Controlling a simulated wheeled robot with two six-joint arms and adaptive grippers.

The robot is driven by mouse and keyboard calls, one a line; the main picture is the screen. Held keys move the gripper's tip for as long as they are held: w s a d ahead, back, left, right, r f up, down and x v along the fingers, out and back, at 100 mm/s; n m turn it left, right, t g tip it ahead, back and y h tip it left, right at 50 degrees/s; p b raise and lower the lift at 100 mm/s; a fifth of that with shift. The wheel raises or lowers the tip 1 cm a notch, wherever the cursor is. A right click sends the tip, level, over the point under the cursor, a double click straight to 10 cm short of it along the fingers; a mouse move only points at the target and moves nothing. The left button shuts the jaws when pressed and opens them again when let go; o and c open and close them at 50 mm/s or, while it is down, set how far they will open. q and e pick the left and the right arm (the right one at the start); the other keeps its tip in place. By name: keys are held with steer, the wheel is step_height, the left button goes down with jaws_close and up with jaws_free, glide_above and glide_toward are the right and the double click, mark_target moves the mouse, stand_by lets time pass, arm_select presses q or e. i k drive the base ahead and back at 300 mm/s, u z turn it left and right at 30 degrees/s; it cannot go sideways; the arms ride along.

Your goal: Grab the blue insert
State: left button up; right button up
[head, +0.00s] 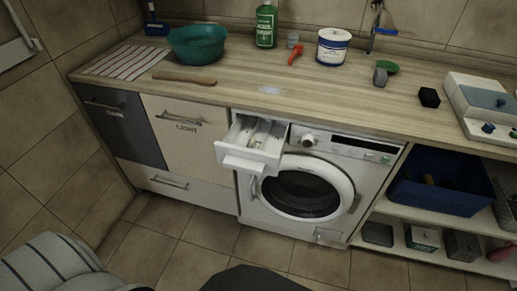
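I cannot make out a thing that is clearly the blue insert. The washing machine (300,182) has its white detergent drawer (250,158) pulled out at the upper left; the drawer's inside shows pale compartments with small brownish marks, too small to tell apart. A white appliance (467,106) on the right of the counter has a grey-blue panel (490,98) on top and small dark blue pieces (488,127) at its front. Neither of my grippers is in view.
The wooden counter (225,88) holds a teal basin (196,44), green bottle (266,26), white-and-blue tub (333,46), orange-red tool (295,54) and black block (429,97). A blue basket (440,190) sits on the right shelf. A ribbed grey object (50,265) fills the lower left.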

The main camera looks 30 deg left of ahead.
mark_target(253, 144)
steer(key=k, duration=0.5)
steer(key=u, duration=1.75)
steer(key=i, duration=1.1)
steer(key=z, duration=1.1)
